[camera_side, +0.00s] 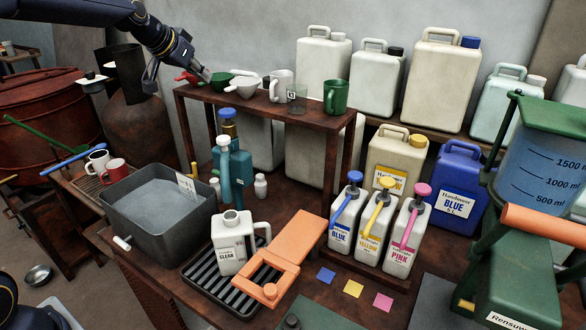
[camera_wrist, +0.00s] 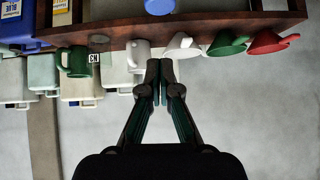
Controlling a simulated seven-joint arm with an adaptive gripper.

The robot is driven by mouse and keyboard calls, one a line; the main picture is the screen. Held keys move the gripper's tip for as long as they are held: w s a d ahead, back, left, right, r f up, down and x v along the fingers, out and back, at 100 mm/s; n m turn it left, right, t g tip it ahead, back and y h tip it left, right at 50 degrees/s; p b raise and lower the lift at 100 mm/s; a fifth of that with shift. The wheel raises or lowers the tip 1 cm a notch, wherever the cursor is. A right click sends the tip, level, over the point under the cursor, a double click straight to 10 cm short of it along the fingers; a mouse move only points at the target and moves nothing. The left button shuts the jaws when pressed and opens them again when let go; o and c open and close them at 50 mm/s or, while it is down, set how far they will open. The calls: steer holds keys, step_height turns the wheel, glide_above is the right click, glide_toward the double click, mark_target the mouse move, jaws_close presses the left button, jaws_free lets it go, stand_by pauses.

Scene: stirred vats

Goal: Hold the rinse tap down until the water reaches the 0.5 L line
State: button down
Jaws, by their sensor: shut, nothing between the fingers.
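A green-framed dispenser (camera_side: 515,285) stands at the right edge. Its clear tank (camera_side: 525,180) carries marks of 500, 1000 and 1500 ml and looks blue inside; I cannot read an exact water level. A thick orange handle (camera_side: 545,226) crosses its front. I cannot tell for sure which part is the rinse tap.
The shelf (camera_side: 265,110) holds funnel-like bowls, a white cup (camera_side: 281,85) and a green mug (camera_side: 336,97). Below are a grey basin (camera_side: 160,245), a white jug (camera_side: 232,240), an orange stand (camera_side: 290,250) and pump bottles (camera_side: 375,230). Large canisters (camera_side: 440,80) stand behind.

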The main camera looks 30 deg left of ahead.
glide_above(230, 109)
steer(key=s, duration=0.3)
steer(key=f, duration=0.5)
steer(key=shift+s+d+f, duration=0.1)
steer(key=shift+d+f, duration=0.1)
step_height(230, 109, down, 2)
steer(key=shift+a+f, duration=0.1)
steer(key=shift+f, duration=0.15)
steer(key=shift+w+f, duration=0.2)
steer(key=shift+f, duration=0.6)
